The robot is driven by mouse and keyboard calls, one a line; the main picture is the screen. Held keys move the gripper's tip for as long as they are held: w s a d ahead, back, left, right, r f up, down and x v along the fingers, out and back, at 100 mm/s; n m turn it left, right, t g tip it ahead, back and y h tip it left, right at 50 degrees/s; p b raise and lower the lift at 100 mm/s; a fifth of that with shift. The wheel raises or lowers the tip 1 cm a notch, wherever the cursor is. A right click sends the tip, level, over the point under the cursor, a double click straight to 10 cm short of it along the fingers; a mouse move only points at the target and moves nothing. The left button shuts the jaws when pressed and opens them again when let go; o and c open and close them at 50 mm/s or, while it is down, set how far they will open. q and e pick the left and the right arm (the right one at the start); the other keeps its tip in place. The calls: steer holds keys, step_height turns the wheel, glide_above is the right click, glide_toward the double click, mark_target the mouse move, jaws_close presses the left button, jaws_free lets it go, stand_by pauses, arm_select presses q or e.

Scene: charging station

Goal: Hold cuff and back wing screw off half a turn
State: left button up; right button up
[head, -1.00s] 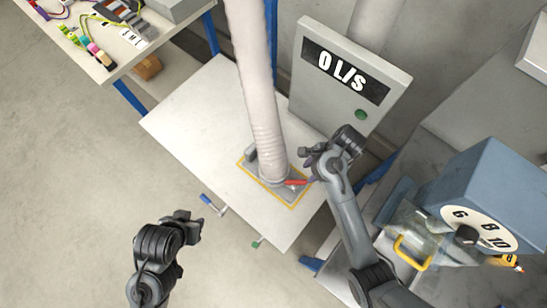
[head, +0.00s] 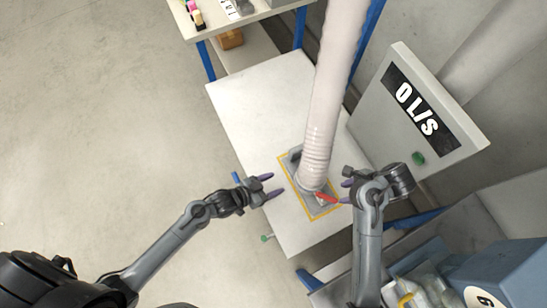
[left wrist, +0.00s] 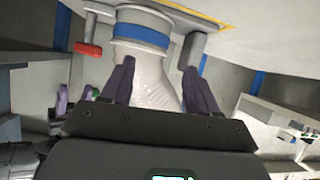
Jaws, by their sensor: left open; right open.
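The ribbed pale hose (head: 325,110) comes down to a cuff (head: 310,184) on a grey fitting on the table. In the left wrist view the cuff (left wrist: 140,36) shows a blue band, and the hose lies behind the gap between my left fingers. A red wing screw (head: 326,197) sits at the cuff's right side; it also shows in the left wrist view (left wrist: 88,49). My left gripper (head: 268,187) is open and empty, left of the cuff, apart from it. My right gripper (head: 346,191) is open, with its fingers close to the red wing screw; contact cannot be told.
A yellow outline (head: 284,178) surrounds the fitting on the white table (head: 250,105). A grey panel (head: 455,130) reading 0 L/S, with a green button (head: 418,158), stands behind right. A blue machine (head: 510,275) is at lower right. The table's left part is clear.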

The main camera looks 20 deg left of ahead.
mark_target(297, 152)
arm_select(q)
steer(key=shift+m+h, duration=0.5)
steer(key=shift+m, duration=0.1)
steer(key=w+f, duration=0.1)
steer(key=w+a+f, duration=0.1)
steer(key=w, duration=0.1)
steer(key=w+a+f, duration=0.1)
steer(key=shift+w+a+f, duration=0.15)
steer(key=shift+w+f, duration=0.05)
steer(key=shift+w, duration=0.05)
steer(key=w, duration=0.1)
steer(key=w+r, duration=0.1)
steer(key=w, duration=0.1)
steer(key=w+r, duration=0.1)
steer(key=shift+w+a+r, duration=0.15)
steer(key=shift+a+r, duration=0.1)
steer(key=shift+a, duration=0.1)
steer(key=shift+w+d, duration=0.25)
steer(key=shift+w, duration=0.25)
steer(key=x, duration=1)
steer(key=shift+r, duration=0.15)
jaws_close()
arm_select(e)
steer(key=shift+o, duration=0.2)
